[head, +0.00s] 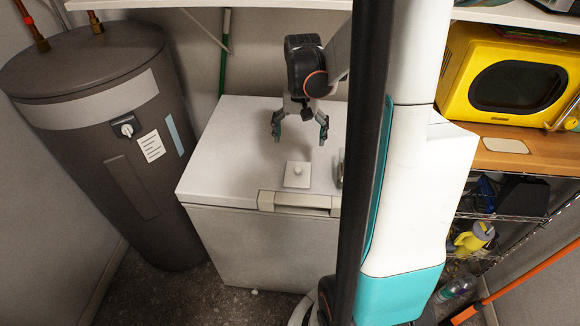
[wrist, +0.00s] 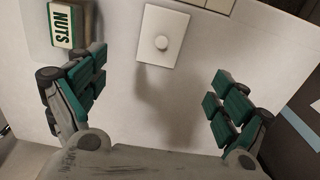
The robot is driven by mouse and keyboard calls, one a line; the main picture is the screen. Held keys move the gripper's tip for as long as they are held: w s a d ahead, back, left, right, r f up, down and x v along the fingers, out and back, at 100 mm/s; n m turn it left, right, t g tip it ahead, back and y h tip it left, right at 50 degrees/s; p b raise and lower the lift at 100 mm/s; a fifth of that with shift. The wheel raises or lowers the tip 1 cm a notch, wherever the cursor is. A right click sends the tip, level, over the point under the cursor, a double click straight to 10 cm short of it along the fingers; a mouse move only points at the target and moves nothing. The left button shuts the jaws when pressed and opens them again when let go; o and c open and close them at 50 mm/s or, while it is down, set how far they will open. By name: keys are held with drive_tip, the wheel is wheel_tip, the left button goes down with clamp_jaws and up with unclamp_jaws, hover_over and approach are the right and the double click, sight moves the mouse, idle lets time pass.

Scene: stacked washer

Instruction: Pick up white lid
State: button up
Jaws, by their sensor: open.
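The white lid (head: 297,174) is a small square plate with a round knob on top. It lies flat on top of the white chest freezer (head: 235,150), near its front edge and handle. In the wrist view the white lid (wrist: 162,38) shows at the top middle, beyond the fingertips. My gripper (head: 300,130) is open and empty above the freezer top, behind the lid in the head view. In the wrist view my gripper (wrist: 157,93) shows its two teal-padded fingers wide apart, with bare freezer top between them.
A grey water heater (head: 100,130) stands left. A yellow microwave (head: 510,80) sits right. A shelf runs above.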

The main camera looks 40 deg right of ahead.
drive_tip(key=b, duration=0.3)
hover_over(298, 169)
drive_tip(key=f, duration=0.8)
drive_tip(key=shift+w+d+f, duration=0.1)
drive_tip(key=shift+d+f, duration=0.05)
drive_tip(key=shift+d, duration=0.05)
drive_tip(key=shift+a+f+b, duration=0.1)
drive_tip(key=shift+f+b, duration=0.85)
drive_tip(key=shift+f, duration=1.7)
drive_tip(key=shift+r, duration=0.1)
drive_tip(key=c, duration=1.2)
drive_tip(key=shift+c, duration=0.2)
